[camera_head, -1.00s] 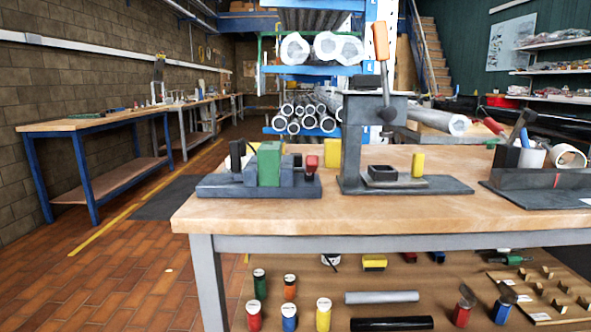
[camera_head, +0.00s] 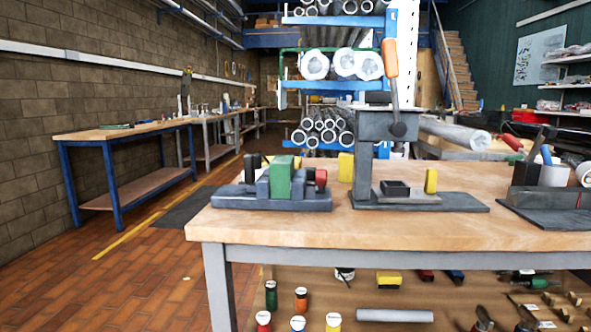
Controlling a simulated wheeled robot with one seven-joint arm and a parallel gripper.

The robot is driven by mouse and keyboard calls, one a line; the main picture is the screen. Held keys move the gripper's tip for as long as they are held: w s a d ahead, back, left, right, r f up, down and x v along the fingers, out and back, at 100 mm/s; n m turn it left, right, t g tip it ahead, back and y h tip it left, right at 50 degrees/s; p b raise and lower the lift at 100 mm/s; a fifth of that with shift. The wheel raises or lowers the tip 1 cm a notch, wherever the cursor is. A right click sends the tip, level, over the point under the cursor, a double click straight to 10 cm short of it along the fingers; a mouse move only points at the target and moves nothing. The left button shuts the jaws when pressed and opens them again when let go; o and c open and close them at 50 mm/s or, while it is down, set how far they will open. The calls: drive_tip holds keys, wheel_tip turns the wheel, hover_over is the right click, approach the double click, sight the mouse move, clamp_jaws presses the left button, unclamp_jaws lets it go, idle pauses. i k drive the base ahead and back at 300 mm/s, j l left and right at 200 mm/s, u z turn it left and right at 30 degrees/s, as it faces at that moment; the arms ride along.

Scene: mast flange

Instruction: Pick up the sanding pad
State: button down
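No thing can be named the sanding pad with certainty. A yellow block with a dark underside (camera_head: 389,280) lies on the lower shelf, under the bench top, and may be it. Another yellow block (camera_head: 431,181) stands upright on the base of the grey press, and a third yellow block (camera_head: 346,167) stands behind the press column, partly hidden. My gripper is not in view.
The wooden workbench (camera_head: 330,232) holds a grey vise-like fixture with a green block (camera_head: 281,178), the press (camera_head: 372,150) and a tool holder at right. Cans, a grey tube (camera_head: 394,315) and tools lie on the lower shelf.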

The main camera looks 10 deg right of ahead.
sight(310, 171)
drive_tip(key=i+j+u, duration=0.2)
drive_tip(key=i+j, duration=0.5)
drive_tip(key=i+j+u, duration=0.15)
drive_tip(key=i+j, duration=0.4)
drive_tip(key=i, duration=0.2)
